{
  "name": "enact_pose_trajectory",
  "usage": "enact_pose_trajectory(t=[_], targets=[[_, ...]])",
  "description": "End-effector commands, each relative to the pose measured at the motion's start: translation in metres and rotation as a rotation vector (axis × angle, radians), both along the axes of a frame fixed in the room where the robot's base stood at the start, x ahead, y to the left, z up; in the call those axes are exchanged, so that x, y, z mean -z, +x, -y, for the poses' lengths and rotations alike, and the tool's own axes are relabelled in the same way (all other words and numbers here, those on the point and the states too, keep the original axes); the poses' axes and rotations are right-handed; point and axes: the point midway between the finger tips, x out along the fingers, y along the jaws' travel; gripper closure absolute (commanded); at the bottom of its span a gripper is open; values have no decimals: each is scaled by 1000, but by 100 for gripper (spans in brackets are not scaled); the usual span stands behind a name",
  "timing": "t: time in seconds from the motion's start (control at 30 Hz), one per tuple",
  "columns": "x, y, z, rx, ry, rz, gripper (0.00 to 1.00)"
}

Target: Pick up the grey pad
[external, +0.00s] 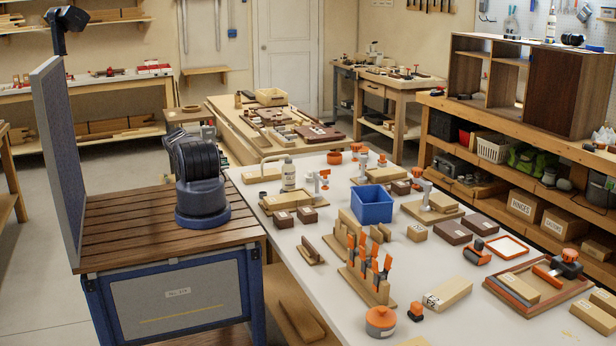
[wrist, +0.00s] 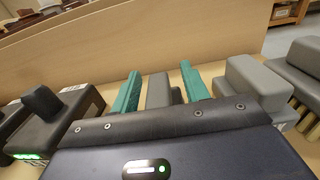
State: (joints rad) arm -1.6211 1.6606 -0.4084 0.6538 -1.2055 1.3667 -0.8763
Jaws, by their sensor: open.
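In the wrist view my gripper (wrist: 163,85) is open, with two teal fingers spread apart. A small grey block (wrist: 158,90), which may be the grey pad, shows between the fingers. Gaps show on both sides of it, and its lower part is hidden behind my dark gripper body. Another light grey block (wrist: 258,80) lies just right of the right finger, so I cannot tell for sure which one is the pad. In the external view I cannot make out my gripper or a grey pad.
A dark block with a knob (wrist: 52,110) stands left of my fingers, and a grey brush-like piece (wrist: 300,70) stands at right. A tan wooden board (wrist: 130,45) rises behind. The external view shows a white table (external: 330,240) crowded with tools and a blue bin (external: 372,205).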

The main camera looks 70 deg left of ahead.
Motion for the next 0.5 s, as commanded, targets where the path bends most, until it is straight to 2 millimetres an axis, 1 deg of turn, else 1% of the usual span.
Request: enact_pose_trajectory(t=[0.2,0.23,0.43,0.47,0.5], targets=[[0,1,0,-1,0,0,55],[0,1,0,-1,0,0,56],[0,1,-1,-1,0,0,96],[0,1,-1,-1,0,0,100],[0,1,-1,-1,1,0,100]])
